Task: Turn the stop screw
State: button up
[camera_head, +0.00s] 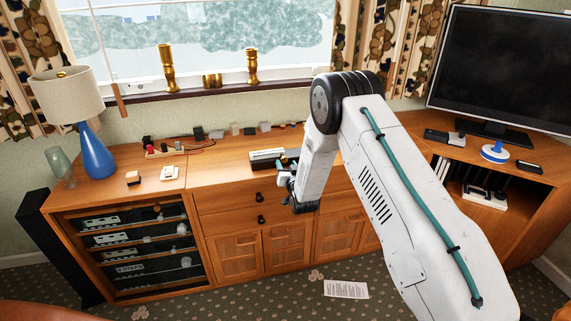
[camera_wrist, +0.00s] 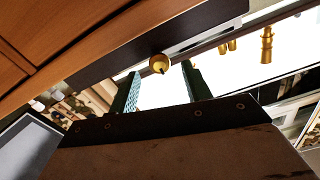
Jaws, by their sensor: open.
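A small brass-coloured round knob (camera_wrist: 159,63), which may be the stop screw, shows in the wrist view at the edge of a dark strip (camera_wrist: 125,68). My gripper (camera_wrist: 161,69) is open, and its two dark green fingers appear either side of the knob in the picture. I cannot tell how far the fingers are from it or whether they touch it. In the head view my gripper (camera_head: 284,178) is by the front edge of the wooden cabinet (camera_head: 225,178), near a white and black box (camera_head: 267,155). The arm hides part of this area, and the knob cannot be made out there.
A blue lamp (camera_head: 97,150) stands at the cabinet's left end. Cables and small items lie along its back. Brass candlesticks (camera_head: 167,69) stand on the windowsill. A monitor (camera_head: 505,65) stands at the right. A sheet of paper (camera_head: 346,289) lies on the carpet.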

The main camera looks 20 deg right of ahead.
aim_at(284, 159)
jog(key=shift+w, duration=1.15)
jog(key=shift+c, duration=0.2)
jog(key=c, duration=1)
jog(key=shift+o, duration=0.2)
